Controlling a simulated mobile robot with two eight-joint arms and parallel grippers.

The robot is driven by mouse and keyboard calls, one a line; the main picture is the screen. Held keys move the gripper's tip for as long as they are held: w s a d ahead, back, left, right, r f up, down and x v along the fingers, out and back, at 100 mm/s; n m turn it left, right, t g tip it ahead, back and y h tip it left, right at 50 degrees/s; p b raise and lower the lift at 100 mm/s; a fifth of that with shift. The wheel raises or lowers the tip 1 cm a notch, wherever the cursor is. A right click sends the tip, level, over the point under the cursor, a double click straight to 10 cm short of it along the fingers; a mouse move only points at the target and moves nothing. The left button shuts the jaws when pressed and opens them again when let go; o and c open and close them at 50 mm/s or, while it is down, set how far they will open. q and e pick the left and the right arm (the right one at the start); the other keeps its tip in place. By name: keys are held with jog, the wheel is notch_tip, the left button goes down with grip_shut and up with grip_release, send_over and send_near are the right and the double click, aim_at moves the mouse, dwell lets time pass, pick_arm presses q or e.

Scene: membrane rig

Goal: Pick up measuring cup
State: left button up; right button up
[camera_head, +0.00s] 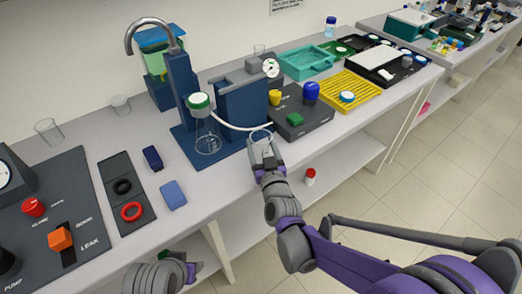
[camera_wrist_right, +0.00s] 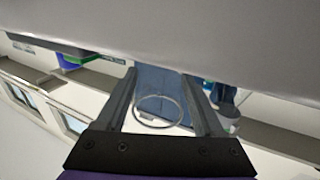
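A clear measuring cup (camera_head: 261,136) stands at the front edge of the bench, just in front of the blue stand. Its round rim shows in the right wrist view (camera_wrist_right: 158,110). My right gripper (camera_head: 262,148) is at the cup, with its fingers apart. In the wrist view the rim lies between the two fingers, with a small gap visible on the right; I cannot tell whether either finger touches the cup. My left gripper (camera_head: 182,268) is low at the bottom edge of the head view, and its fingers are not clear.
A dark box (camera_head: 301,117) with knobs is to the right. A blue block (camera_head: 173,195) lies at the front. Other clear beakers (camera_head: 48,131) stand farther back.

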jog(key=c, duration=0.9)
jog(key=shift+o, duration=0.2)
notch_tip(320, 180, up, 10)
jog(key=p, duration=0.1)
jog(key=shift+p, duration=0.3)
